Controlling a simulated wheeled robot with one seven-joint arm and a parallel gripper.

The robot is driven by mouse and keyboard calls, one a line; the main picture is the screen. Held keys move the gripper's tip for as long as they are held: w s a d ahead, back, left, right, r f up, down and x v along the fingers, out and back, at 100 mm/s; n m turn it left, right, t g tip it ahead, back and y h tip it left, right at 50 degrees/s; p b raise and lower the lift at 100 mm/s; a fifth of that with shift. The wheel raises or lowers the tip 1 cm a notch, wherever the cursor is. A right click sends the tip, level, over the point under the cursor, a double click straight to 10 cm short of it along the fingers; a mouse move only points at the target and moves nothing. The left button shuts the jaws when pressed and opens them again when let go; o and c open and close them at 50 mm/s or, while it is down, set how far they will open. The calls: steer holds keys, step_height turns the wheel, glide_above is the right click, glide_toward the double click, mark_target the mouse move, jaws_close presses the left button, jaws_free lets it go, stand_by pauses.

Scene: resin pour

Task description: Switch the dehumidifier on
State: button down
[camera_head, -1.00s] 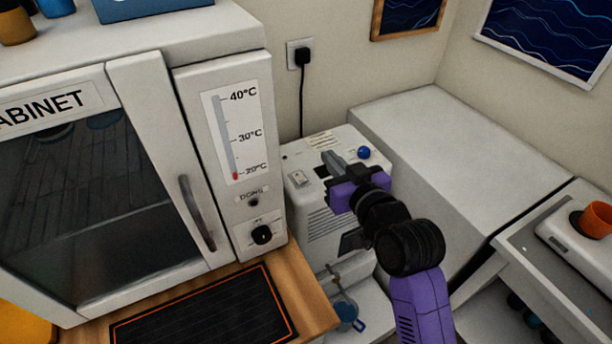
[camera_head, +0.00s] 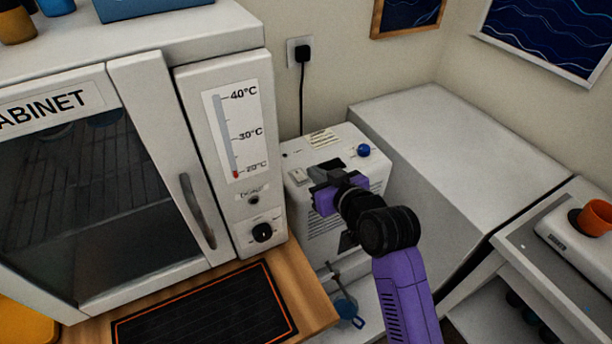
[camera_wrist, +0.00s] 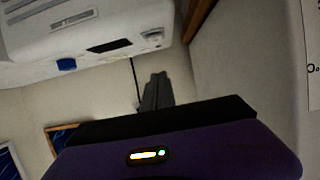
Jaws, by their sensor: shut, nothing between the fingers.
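The dehumidifier (camera_head: 352,143) is a white box on the floor area right of the cabinet; its top also shows, upside down, in the wrist view (camera_wrist: 85,30). Its small pale rocker switch (camera_head: 297,175) is at the left front of the top and shows in the wrist view (camera_wrist: 152,36). A blue knob (camera_head: 363,150) and a dark panel (camera_head: 331,166) are on the same top. My gripper (camera_head: 316,174) is shut and empty, just right of the switch in the head view. Its fingers (camera_wrist: 156,90) appear apart from the switch in the wrist view. I cannot tell the switch's position.
The curing cabinet (camera_head: 228,75) with its thermometer and dial (camera_head: 262,233) stands close on the left. A black plug (camera_head: 303,55) with a cord is in the wall socket behind. A large grey box (camera_head: 455,150) stands on the right. A blue-handled valve (camera_head: 350,312) is below.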

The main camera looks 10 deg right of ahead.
mark_target(299, 174)
steer(key=x, duration=0.6)
steer(key=shift+p, duration=0.3)
step_height(299, 174, down, 2)
steer(key=shift+f, duration=0.2)
steer(key=shift+s+f, duration=0.1)
steer(key=shift+f, duration=0.75)
steer(key=shift+f, duration=0.1)
steer(key=shift+f+b, duration=0.5)
steer(key=shift+b, duration=0.45)
steer(key=shift+s+d+b, duration=0.1)
steer(key=shift+b, duration=0.25)
steer(key=shift+r+p, duration=0.95)
steer(key=shift+r, duration=0.15)
